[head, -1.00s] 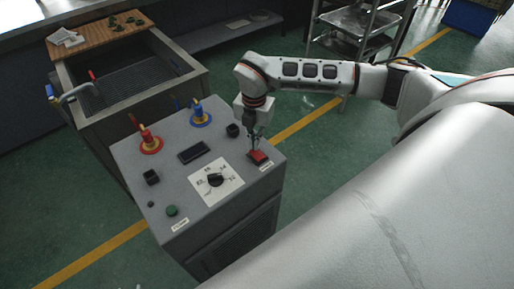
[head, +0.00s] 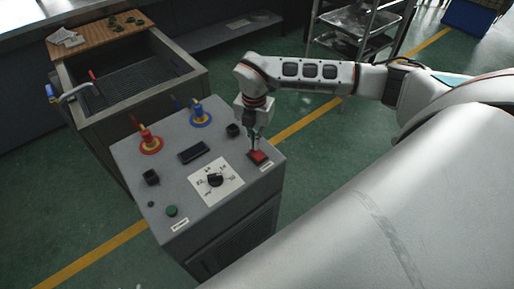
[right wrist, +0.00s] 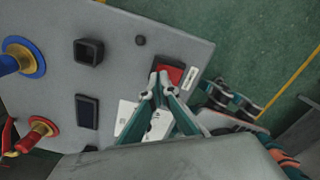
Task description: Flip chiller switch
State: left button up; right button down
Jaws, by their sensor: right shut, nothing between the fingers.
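The chiller is a grey box (head: 221,222) with a sloped top panel. A red switch (head: 260,157) sits near the panel's right corner, with a small white label beside it. It also shows in the right wrist view (right wrist: 171,76). My right gripper (head: 254,150) is shut and empty, pointing down with its tips at the red switch. In the right wrist view the fingertips (right wrist: 159,76) overlap the switch's edge; I cannot tell whether they press it. A green button (head: 171,211) and a black dial (head: 215,180) on a white plate are on the same panel. My left gripper is not in view.
Red (head: 150,142) and blue (head: 200,116) valve fittings stand up from the panel. A dark display (head: 194,151) lies between them and the dial. A sink (head: 191,79) stands behind, and a metal rack (head: 357,45) at the back right.

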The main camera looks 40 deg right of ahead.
jog(key=shift+f+b, duration=0.5)
jog(key=shift+f, duration=0.65)
dwell(0.5)
jog(key=shift+r, duration=0.1)
jog(key=shift+r+p, duration=2.9)
jog(key=shift+r, duration=0.6)
